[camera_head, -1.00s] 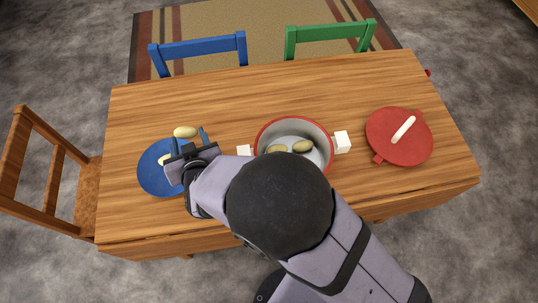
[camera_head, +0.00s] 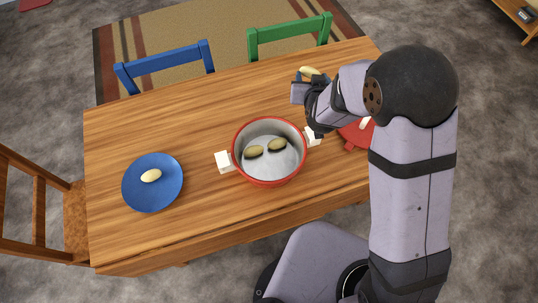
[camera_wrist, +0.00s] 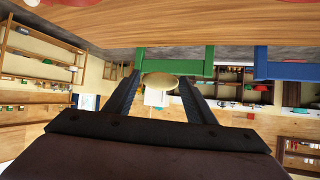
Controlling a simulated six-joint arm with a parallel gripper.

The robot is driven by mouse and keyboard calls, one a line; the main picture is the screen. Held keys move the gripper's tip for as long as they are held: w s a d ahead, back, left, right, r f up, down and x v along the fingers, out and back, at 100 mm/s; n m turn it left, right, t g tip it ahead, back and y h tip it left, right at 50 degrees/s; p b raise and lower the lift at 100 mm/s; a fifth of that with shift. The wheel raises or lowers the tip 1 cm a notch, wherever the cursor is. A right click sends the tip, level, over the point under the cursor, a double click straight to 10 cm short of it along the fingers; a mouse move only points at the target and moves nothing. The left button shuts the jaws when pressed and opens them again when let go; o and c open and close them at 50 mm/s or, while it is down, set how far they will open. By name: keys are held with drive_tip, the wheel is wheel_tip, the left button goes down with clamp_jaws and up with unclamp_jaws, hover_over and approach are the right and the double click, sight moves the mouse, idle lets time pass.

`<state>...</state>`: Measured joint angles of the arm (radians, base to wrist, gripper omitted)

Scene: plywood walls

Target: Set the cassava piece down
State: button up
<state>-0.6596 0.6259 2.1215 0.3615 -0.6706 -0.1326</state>
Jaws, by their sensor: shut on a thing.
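A pale yellow cassava piece is held between the fingertips of my gripper (camera_head: 303,82), above the table's back right part. The piece (camera_head: 311,71) shows partly past the gripper in the head view. In the wrist view, the piece (camera_wrist: 159,81) sits between the two dark fingers of my gripper (camera_wrist: 160,88). A similar pale piece (camera_head: 151,175) lies on the blue plate (camera_head: 135,195) at the left.
The red lid (camera_head: 351,144) at the right is mostly hidden behind my arm. The wooden table (camera_head: 190,125) is clear behind the plate and pot. A blue chair (camera_head: 165,66) and a green chair (camera_head: 290,37) stand at the far edge; a wooden chair is at the left.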

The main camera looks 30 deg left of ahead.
drive_tip(key=w+d+y, duration=0.1)
drive_tip(key=w+d, duration=0.1)
drive_tip(key=d, duration=0.3)
drive_tip(key=n+g+y+p, duration=0.1)
drive_tip(key=n+g+y, duration=0.5)
drive_tip(key=n+g, duration=0.6)
hover_over(269, 166)
drive_tip(key=f+n, duration=0.1)
drive_tip(key=f, duration=0.1)
drive_tip(key=shift+a+t, duration=0.1)
drive_tip(key=shift+t, duration=0.2)
drive_tip(key=shift+f+p, duration=0.3)
drive_tip(key=shift+f, duration=4.7)
drive_tip(key=shift+f, duration=0.3)
drive_tip(key=o, duration=1)
